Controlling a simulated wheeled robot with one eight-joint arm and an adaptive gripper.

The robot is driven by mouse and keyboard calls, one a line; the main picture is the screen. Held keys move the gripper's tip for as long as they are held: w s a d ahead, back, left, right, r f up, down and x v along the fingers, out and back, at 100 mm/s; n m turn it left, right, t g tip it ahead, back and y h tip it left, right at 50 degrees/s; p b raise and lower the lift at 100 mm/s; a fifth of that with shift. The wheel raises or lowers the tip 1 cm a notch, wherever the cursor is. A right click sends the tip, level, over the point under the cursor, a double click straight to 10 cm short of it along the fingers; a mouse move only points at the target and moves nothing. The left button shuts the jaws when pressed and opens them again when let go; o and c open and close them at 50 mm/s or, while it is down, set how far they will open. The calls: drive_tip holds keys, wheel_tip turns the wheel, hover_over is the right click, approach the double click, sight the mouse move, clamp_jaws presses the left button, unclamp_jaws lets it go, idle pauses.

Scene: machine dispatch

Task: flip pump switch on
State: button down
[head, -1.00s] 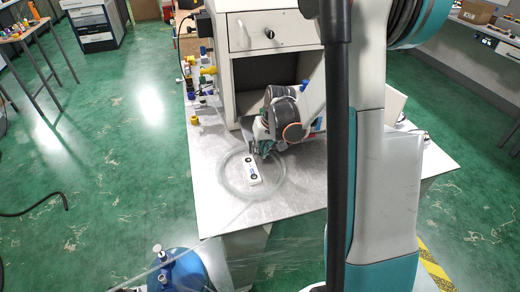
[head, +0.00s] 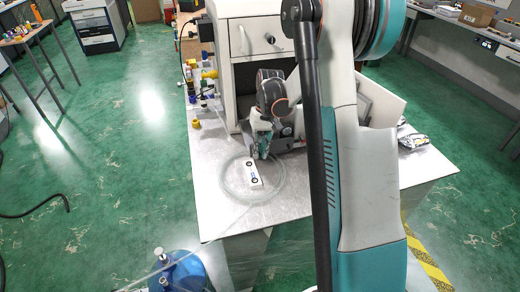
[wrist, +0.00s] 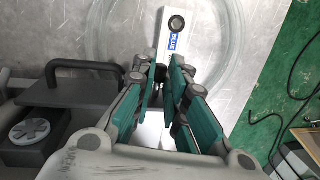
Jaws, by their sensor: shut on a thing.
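My gripper (head: 262,152) is low over the metal table, just behind a white plate (head: 253,172) with dark round spots. In the wrist view the teal-padded fingers of my gripper (wrist: 163,72) are close together near that plate, which carries a "BLUE" label. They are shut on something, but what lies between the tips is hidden. A dark grey unit, apparently the pump (wrist: 70,95), with a black bar handle and a round light-grey knob, is left of the fingers. In the head view it is partly behind my gripper. I cannot make out the pump switch or its position.
A clear hose coil (head: 226,182) lies around the white plate. A grey cabinet (head: 257,37) stands behind. Fittings (head: 208,75) line the table's left edge, and foil packets (head: 413,141) lie at right. A blue container (head: 183,272) is in front.

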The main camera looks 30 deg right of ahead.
drive_tip(key=c, duration=1.9)
unclamp_jaws()
drive_tip(key=shift+r, duration=0.1)
wheel_tip(320, 180, up, 12)
drive_tip(key=d, duration=0.2)
drive_tip(key=shift+w+f, duration=0.25)
drive_tip(key=shift+w, duration=0.1)
drive_tip(key=shift+d, duration=0.1)
drive_tip(key=o, duration=0.3)
drive_tip(key=s+a+t+h, duration=0.2)
drive_tip(key=s+a+t, duration=0.1)
drive_tip(key=s+t, duration=0.4)
drive_tip(key=w+f+g+b, duration=0.1)
drive_tip(key=w+f+b, duration=0.4)
drive_tip(key=f, duration=0.6)
drive_tip(key=shift+d+f+m, duration=0.15)
drive_tip(key=shift+f+m, duration=0.15)
drive_tip(key=shift+f, duration=0.1)
